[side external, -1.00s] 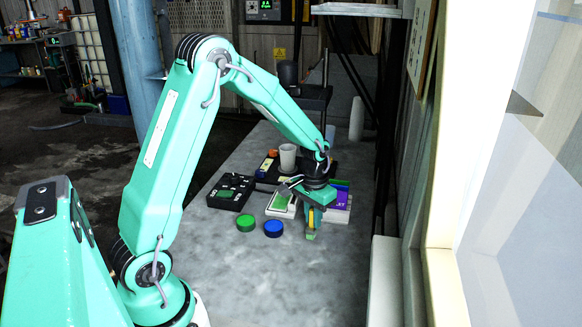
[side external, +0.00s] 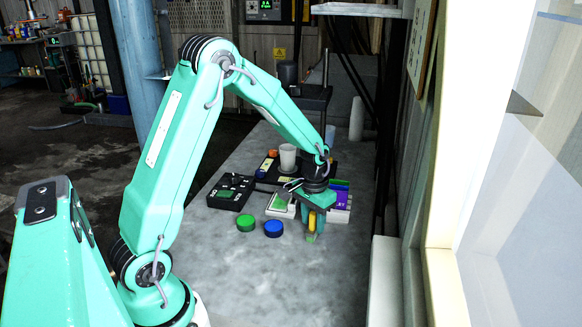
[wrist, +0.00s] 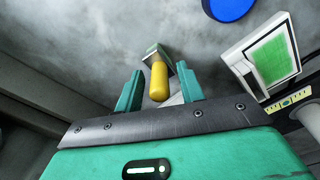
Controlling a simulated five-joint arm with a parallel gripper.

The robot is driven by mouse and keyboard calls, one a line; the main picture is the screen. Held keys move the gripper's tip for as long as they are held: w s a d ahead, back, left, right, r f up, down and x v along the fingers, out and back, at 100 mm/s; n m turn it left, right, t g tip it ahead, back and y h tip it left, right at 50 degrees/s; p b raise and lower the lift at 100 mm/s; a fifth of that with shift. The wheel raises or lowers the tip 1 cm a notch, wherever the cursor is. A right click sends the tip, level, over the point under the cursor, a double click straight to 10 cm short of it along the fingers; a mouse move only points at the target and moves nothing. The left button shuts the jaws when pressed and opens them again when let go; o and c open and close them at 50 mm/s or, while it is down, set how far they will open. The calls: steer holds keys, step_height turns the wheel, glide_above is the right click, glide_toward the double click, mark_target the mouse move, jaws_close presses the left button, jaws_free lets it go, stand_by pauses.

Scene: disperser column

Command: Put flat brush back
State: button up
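The flat brush has a yellow handle (wrist: 158,80) and a pale, green-edged head (wrist: 156,53) in the wrist view. In the side view its yellow handle (side external: 312,219) shows low at my gripper (side external: 313,224), with green just below it at the worktop. In the wrist view my gripper (wrist: 160,92) has its two green fingers apart, one on each side of the handle. Narrow gaps show between handle and fingers, so the gripper looks open around it.
A blue round lid (side external: 273,228) and a green round lid (side external: 246,224) lie left of my gripper. Behind are a white-framed green pad (side external: 280,203), a purple box (side external: 343,199), a black control box (side external: 231,192) and a grey cup (side external: 288,157). The front worktop is clear.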

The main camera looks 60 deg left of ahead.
step_height(320, 180, up, 12)
steer(key=shift+s, duration=0.15)
stand_by(0.6)
steer(key=shift+r, duration=0.15)
stand_by(0.3)
steer(key=s+d+r+m+t, duration=0.1)
steer(key=s+d+r, duration=0.3)
steer(key=s, duration=0.5)
steer(key=s+d+r+m+t, duration=0.1)
steer(key=s+d+r+t, duration=0.3)
steer(key=s, duration=0.5)
steer(key=shift+s+d+r, duration=0.3)
steer(key=shift+s+d, duration=0.1)
steer(key=shift+d, duration=0.05)
